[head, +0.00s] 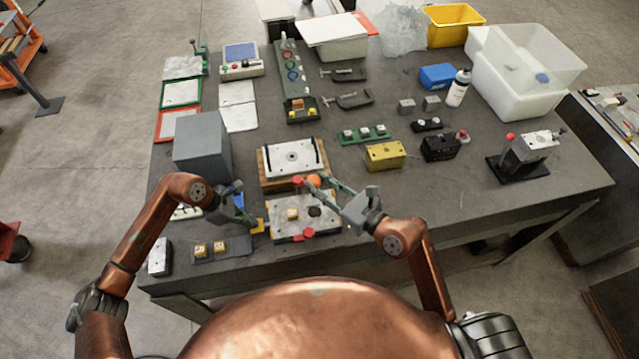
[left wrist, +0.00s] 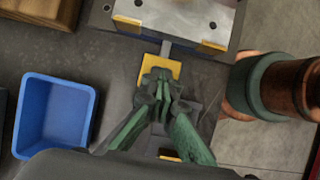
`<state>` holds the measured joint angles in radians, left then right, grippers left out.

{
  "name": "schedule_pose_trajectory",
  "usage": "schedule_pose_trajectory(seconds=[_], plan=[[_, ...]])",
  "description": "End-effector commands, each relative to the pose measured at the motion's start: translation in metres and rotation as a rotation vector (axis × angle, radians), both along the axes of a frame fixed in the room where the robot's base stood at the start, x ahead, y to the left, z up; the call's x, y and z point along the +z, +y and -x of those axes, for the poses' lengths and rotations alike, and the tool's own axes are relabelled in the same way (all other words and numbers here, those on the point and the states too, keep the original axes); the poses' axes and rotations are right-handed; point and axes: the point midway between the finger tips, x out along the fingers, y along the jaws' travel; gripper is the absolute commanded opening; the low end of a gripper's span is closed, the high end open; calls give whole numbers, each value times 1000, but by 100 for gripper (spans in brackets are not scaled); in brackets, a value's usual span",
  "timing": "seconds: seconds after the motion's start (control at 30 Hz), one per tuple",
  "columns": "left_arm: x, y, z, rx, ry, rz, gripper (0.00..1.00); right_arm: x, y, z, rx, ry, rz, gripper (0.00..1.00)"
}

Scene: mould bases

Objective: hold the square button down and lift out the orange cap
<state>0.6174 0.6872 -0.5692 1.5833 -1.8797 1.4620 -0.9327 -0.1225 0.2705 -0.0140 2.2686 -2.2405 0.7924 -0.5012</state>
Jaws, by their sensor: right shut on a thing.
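The mould base (head: 282,230) is a pale metal block near the table's front edge, with red, black and yellow parts on it. The square button (head: 258,226) is a yellow plate joined by a bar to the side of the base; it also shows in the left wrist view (left wrist: 174,70). My left gripper (head: 250,221) has its fingers together over the button, and its fingertips (left wrist: 160,80) hide part of it. Contact is hard to tell. My right gripper (head: 314,187) is shut on the orange cap (head: 314,180) at the far edge of the base.
A second plate (head: 290,158) on a wooden board lies just behind. A grey box (head: 201,143) stands at the back left. A blue bin (left wrist: 55,115) is beside my left gripper. A yellow block (head: 384,156) stands to the right; the front right tabletop is clear.

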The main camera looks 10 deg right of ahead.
Motion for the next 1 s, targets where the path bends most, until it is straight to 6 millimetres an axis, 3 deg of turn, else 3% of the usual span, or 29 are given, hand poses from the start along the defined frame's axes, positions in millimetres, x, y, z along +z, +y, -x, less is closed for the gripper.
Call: schedule_pose_trajectory(seconds=[1.0], plan=[[74,0,0,-1,-2,-1,0,26,0,1,0,-4,0,13]])
